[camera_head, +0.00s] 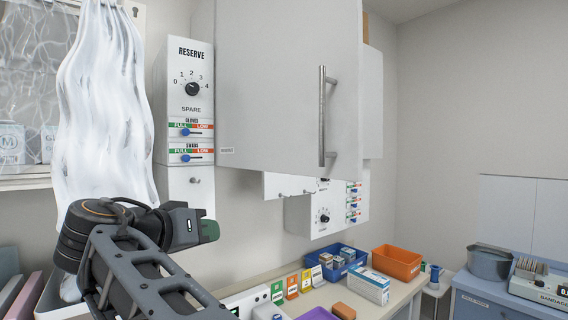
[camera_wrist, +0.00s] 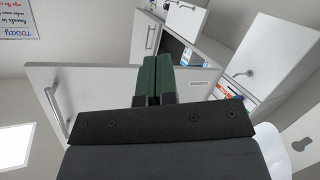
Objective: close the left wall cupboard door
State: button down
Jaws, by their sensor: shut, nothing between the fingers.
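The left wall cupboard door (camera_head: 270,85) is a large white panel with a vertical metal bar handle (camera_head: 322,115). It appears swung open, standing out from the wall in the head view. In the wrist view the door (camera_wrist: 95,82) lies across the left and middle behind my fingers, its handle (camera_wrist: 56,112) at far left. A dark cupboard opening (camera_wrist: 173,46) shows beyond it. My gripper (camera_head: 209,231) is low and left of the door in the head view. Its green fingers (camera_wrist: 158,80) are shut and empty. I cannot tell whether they touch the door.
A white RESERVE dial unit (camera_head: 190,90) hangs left of the door, near a pale curtain (camera_head: 100,110). Below is a counter with a blue bin (camera_head: 337,268), an orange bin (camera_head: 397,262) and small boxes. A grey pot (camera_head: 489,262) stands on the right cabinet.

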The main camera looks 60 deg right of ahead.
aim_at(294, 164)
jog(key=s+r+m+g+h+p, duration=0.1)
jog(key=s+r+m+g, duration=0.1)
jog(key=r+m, duration=0.3)
jog(key=s+r+m+g+h, duration=0.1)
jog(key=s+r+m+g, duration=0.2)
jog(key=r, duration=0.3)
jog(key=shift+h, duration=0.3)
jog(key=p+x, duration=0.1)
jog(key=x, duration=0.3)
jog(key=p+x, duration=0.2)
jog(key=x, duration=0.2)
jog(key=p+x, duration=0.1)
jog(key=x, duration=0.3)
jog(key=shift+w+d+r, duration=0.1)
jog(key=shift+w+r, duration=0.1)
jog(key=shift+r, duration=0.2)
jog(key=shift+p+x, duration=0.6)
jog(key=shift+x, duration=0.3)
jog(key=shift+d+f, duration=0.1)
jog(key=shift+f, duration=0.1)
